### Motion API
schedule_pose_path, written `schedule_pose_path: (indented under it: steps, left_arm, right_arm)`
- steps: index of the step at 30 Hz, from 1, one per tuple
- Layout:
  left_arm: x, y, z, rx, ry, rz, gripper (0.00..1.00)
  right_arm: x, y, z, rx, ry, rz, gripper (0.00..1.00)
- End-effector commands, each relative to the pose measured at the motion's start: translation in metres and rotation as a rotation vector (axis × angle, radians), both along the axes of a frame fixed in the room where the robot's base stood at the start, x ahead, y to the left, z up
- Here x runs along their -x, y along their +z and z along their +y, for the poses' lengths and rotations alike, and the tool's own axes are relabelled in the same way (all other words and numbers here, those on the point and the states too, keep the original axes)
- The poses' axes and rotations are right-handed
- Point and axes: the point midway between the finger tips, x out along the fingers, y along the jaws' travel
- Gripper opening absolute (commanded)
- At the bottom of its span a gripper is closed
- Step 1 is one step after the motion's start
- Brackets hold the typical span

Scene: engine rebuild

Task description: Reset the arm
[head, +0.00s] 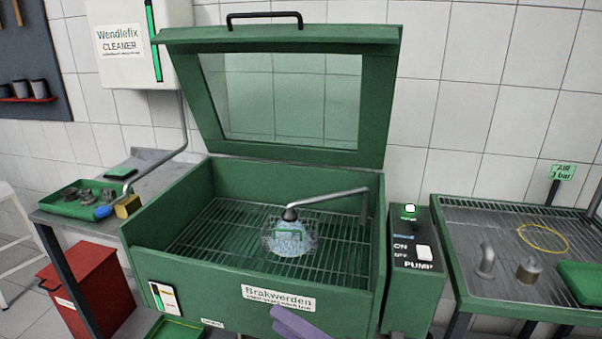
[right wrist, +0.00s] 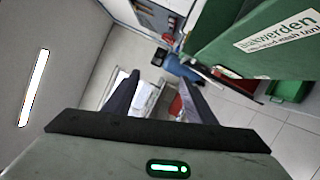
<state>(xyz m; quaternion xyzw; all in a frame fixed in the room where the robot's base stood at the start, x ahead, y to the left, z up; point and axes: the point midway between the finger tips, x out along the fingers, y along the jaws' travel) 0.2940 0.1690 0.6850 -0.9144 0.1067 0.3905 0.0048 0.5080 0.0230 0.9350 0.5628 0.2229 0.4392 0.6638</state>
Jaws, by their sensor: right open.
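My right gripper (head: 300,323) shows only as a purple-grey finger at the bottom edge of the head view, in front of the green wash tank's front panel. In the right wrist view its two dark fingers stand apart with nothing between them, so the gripper (right wrist: 160,82) is open and empty. The rest of my right arm is out of the head view. My left gripper is in neither view. The green wash tank (head: 150,270) stands with its lid (head: 385,100) raised; its front panel also shows at the upper right of the wrist view (right wrist: 240,45).
A bent spout (head: 335,197) reaches over a pale blue foamy mass (head: 290,238) on the tank's grate. A pump switch box (head: 410,275) and a draining table (head: 480,212) stand right. A parts tray (head: 75,207) and red bin (head: 112,285) are left.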

Motion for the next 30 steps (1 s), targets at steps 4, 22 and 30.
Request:
schedule_pose_path:
  steps: [4,22,30]
  left_arm:
    - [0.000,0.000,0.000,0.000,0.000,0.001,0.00]
    - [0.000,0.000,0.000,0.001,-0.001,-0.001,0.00]
    - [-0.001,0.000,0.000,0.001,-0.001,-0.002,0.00]
  right_arm:
    - [0.011,-0.056,-0.047,-0.311,-0.245,0.537,0.50]
    - [0.209,-0.247,-0.191,-1.202,-1.026,1.760,0.50]
    - [0.213,-0.249,-0.192,-1.211,-1.038,1.774,0.50]
